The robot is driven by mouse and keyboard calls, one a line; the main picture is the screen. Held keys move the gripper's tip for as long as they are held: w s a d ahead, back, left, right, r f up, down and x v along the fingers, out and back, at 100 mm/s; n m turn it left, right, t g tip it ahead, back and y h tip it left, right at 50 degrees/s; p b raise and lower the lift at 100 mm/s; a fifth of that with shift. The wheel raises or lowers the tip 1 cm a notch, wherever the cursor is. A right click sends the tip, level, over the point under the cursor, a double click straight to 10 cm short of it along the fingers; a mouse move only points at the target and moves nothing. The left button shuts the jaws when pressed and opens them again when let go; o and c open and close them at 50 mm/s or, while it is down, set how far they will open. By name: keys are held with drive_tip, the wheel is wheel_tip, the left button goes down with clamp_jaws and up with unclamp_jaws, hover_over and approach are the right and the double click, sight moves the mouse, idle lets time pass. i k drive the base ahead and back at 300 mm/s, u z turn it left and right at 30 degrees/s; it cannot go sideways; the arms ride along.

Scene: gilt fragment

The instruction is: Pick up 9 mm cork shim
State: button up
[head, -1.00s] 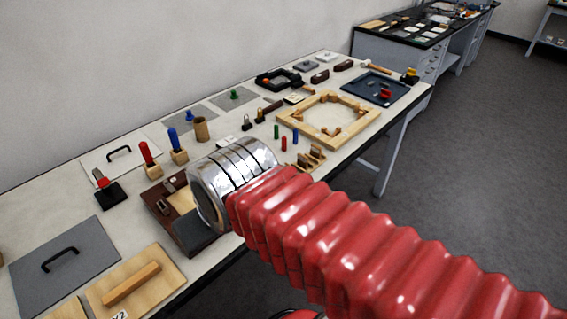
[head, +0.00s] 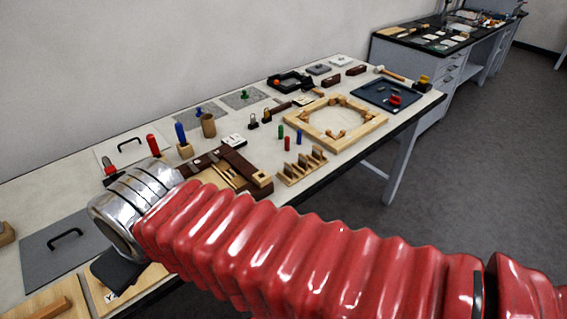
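A small light wooden rack (head: 287,180) near the table's front edge holds several thin brown upright pieces (head: 304,163). They may be the shims. No thickness marks can be read, so I cannot tell which is the 9 mm cork one. My arm's silver end section is at the left, over the table's front part, well left of the rack. A dark flat part of my gripper (head: 116,271) shows below it. The fingertips are hidden or out of clear sight, and no held object is visible.
A dark brown wooden fixture (head: 229,169) lies between my arm and the rack. Behind the rack stand small green, red and blue pegs. A large octagonal wooden frame (head: 377,133) and a dark blue tray (head: 408,101) lie farther right. A grey panel with a black handle (head: 43,265) lies left.

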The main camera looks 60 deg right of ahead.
sight(302, 162)
drive_tip(key=u, duration=1.5)
drive_tip(key=k, duration=1.7)
drive_tip(key=z, duration=1.15)
